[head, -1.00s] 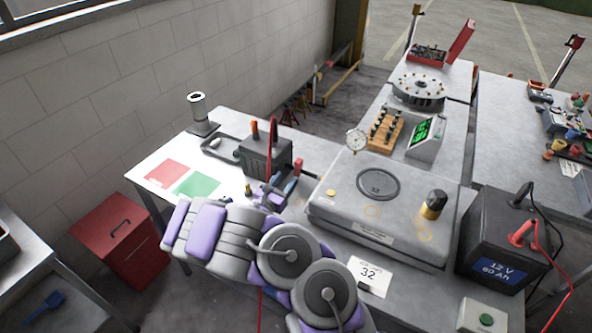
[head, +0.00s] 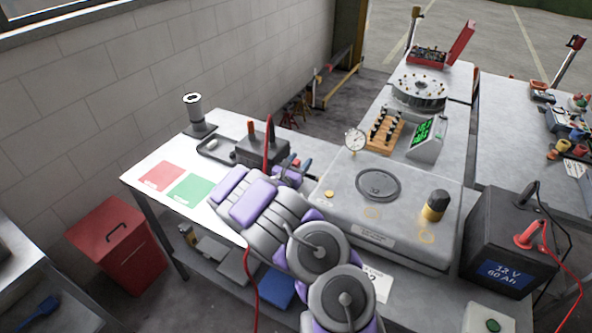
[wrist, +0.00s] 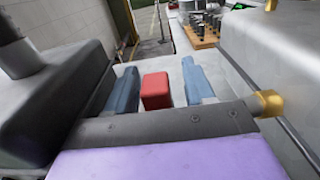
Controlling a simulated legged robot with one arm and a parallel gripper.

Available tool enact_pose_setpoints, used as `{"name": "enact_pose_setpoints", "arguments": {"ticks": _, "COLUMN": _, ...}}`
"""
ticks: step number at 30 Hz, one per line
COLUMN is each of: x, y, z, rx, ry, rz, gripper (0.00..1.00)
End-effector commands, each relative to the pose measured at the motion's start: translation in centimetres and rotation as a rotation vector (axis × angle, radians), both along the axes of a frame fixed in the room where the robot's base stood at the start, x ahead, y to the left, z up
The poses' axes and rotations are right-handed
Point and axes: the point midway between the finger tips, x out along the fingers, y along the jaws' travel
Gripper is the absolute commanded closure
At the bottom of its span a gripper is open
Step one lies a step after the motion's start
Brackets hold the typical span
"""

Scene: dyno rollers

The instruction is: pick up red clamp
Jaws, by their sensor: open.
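A red block-shaped piece, which looks like the red clamp (wrist: 156,92), stands in the wrist view between my two blue-grey fingers. It shows in the head view only as a small red spot (head: 296,162) by my fingertips, mostly hidden behind my gripper. My gripper (wrist: 158,84) is open, with one finger on each side of the red piece. A narrow gap shows on each side of it in the wrist view. In the head view my gripper (head: 297,166) is low over the bench between the dark box and the grey platform.
The dark box (head: 262,151) with a red upright part stands close on the left. The grey platform machine (head: 350,195) with a brass knob is close on the right. Red and green mats (head: 188,187) lie left. A black battery (head: 508,240) with a red clip stands far right.

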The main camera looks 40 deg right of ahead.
Motion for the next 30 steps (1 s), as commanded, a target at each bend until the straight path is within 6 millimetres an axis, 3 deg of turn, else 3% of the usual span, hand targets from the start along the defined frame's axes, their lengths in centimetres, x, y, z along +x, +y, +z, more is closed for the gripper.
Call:
{"name": "enact_pose_setpoints", "arguments": {"ticks": 5, "x": 0.04, "y": 0.27, "z": 0.10, "rx": -0.003, "ry": 0.001, "rz": 0.002, "gripper": 0.48}}
{"name": "enact_pose_setpoints", "arguments": {"ticks": 21, "x": 0.03, "y": 0.20, "z": 0.03, "rx": -0.001, "ry": 0.001, "rz": 0.001, "gripper": 0.99}}
{"name": "enact_pose_setpoints", "arguments": {"ticks": 30, "x": 0.01, "y": 0.09, "z": 0.10, "rx": 0.000, "ry": 0.001, "rz": -0.001, "gripper": 1.00}}
